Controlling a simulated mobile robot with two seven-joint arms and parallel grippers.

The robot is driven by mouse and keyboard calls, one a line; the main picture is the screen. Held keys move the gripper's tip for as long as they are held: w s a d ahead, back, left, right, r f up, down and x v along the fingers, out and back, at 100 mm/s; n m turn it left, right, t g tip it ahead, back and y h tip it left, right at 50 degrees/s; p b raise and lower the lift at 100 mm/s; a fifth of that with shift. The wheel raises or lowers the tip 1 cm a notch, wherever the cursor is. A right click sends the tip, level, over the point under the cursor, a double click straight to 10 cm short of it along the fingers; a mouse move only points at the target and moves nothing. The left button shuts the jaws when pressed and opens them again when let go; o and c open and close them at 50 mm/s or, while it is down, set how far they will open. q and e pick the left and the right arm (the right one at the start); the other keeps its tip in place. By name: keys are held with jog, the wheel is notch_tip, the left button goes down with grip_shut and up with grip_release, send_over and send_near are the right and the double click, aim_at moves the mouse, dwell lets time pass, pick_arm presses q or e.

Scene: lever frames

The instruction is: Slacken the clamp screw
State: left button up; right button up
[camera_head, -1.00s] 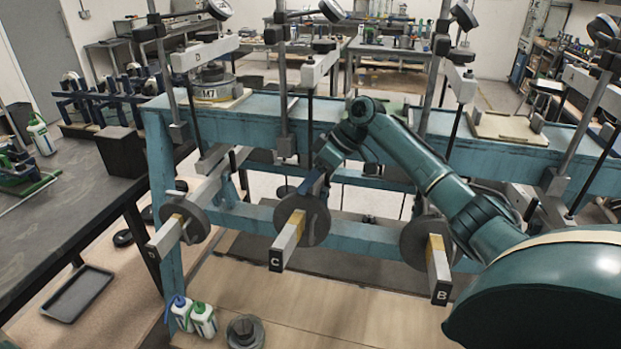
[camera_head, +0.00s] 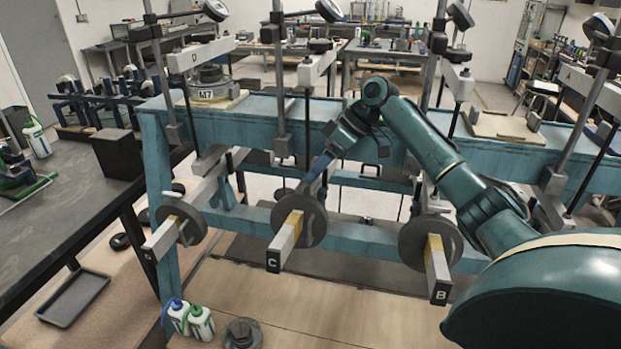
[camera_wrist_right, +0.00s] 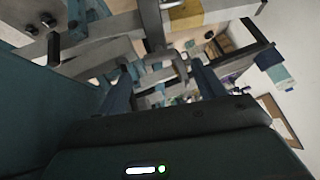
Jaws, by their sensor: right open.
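My right gripper (camera_head: 313,180) is open and reaches down from the right, close behind the disc weight (camera_head: 313,222) on lever C (camera_head: 286,244). In the right wrist view its two fingers (camera_wrist_right: 162,88) stand apart. A grey metal bracket (camera_wrist_right: 180,68) shows between or beyond them; I cannot tell whether they touch it. A lever with a yellow band (camera_wrist_right: 198,14) crosses the top of that view. I cannot single out the clamp screw in either view; it may be hidden by the gripper or too small. My left gripper is not in view.
Lever D (camera_head: 160,238) with its disc stands to the left and lever B (camera_head: 436,268) to the right. The blue frame's beam (camera_head: 250,112) and upright rods surround the arm. Bottles (camera_head: 200,322) and a round weight (camera_head: 243,333) stand at the front.

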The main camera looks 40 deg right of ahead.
jog(key=v, duration=0.3)
dwell(0.5)
jog(key=shift+f, duration=0.1)
